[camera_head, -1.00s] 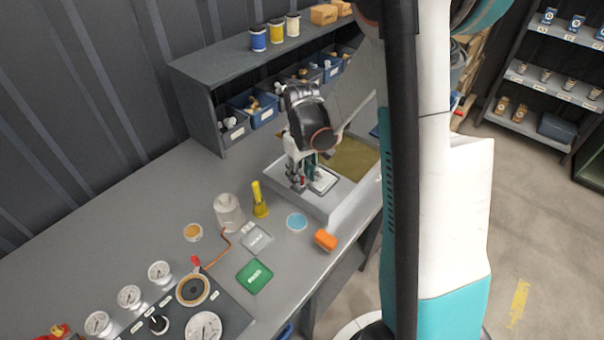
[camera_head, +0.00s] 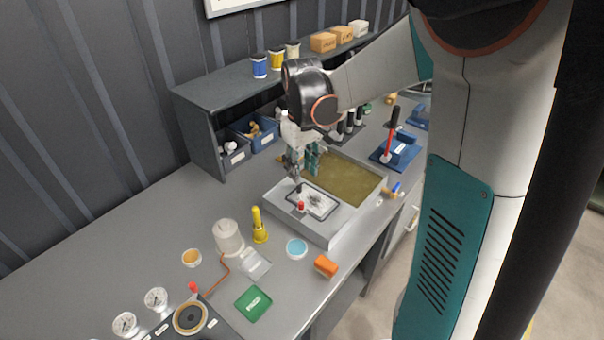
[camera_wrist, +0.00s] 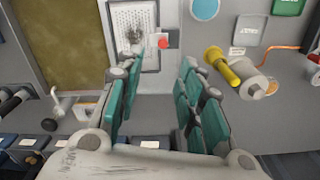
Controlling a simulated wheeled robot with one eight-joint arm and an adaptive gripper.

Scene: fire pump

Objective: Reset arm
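My gripper (camera_head: 302,168) hangs above the left part of a grey sink-like tray (camera_head: 318,232) on the bench, fingers pointing down. In the wrist view my gripper (camera_wrist: 160,72) has its teal-padded fingers spread apart with nothing held between them. A framed mesh screen (camera_head: 322,203) with dark specks and a red knob (camera_head: 301,206) lies at the tray's near end, apart from the gripper. The screen (camera_wrist: 122,22) and the red knob (camera_wrist: 163,43) also show in the wrist view, beyond the fingertips.
A shelf (camera_head: 240,82) with bins stands behind.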

